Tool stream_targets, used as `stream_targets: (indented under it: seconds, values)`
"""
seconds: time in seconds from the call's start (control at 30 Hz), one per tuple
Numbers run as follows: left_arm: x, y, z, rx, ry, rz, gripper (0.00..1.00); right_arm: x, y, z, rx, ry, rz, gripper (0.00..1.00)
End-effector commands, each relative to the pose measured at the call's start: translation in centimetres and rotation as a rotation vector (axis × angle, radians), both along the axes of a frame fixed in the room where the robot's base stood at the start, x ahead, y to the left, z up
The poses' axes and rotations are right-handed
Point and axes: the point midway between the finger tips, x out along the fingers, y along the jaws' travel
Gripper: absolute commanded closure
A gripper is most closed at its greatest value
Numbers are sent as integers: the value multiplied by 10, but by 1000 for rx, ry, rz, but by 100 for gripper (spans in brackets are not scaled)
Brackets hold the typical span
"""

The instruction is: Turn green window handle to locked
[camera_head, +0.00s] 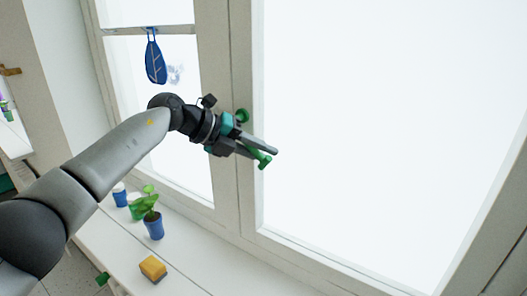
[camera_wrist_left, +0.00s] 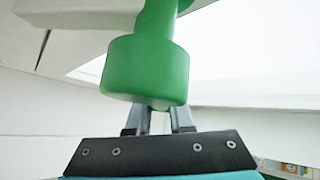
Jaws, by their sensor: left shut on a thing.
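The green window handle (camera_head: 264,161) is on the frame between the two window panes. Its round green base (camera_head: 243,115) shows above my left gripper, and its free end shows just below the fingers, pointing down and to the right. The gripper hides the middle. My left gripper (camera_head: 266,147) comes in from the left and is shut on the handle. In the left wrist view, the thick green handle part (camera_wrist_left: 145,70) fills the upper middle, in front of the gripper fingers (camera_wrist_left: 160,120). My right gripper is not in view.
On the white sill (camera_head: 195,268) below stand a small plant in a blue pot (camera_head: 153,226), a blue and white cup (camera_head: 120,195) and a yellow sponge (camera_head: 153,268). A blue leaf-shaped ornament (camera_head: 155,60) hangs at the left pane. The large right pane is clear.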

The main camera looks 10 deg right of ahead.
Motion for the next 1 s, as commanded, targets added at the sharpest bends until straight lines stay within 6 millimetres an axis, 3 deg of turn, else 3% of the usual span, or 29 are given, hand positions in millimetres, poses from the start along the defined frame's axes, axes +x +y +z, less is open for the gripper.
stream_targets:
  seconds: [0.17, 0.2, 0.43, 0.77, 1.0]
  values:
    - [0, 0, 1, -2, 0, 2, 100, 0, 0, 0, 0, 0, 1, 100]
    - [0, 0, 1, -2, 0, 2, 77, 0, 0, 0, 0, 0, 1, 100]
    - [0, 0, 0, -2, 1, 2, 51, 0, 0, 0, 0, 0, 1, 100]
    - [0, 3, 2, -2, 1, 2, 50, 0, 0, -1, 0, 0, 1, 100]
    - [-4, 34, 20, 0, -3, 4, 50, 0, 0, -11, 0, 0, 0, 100]
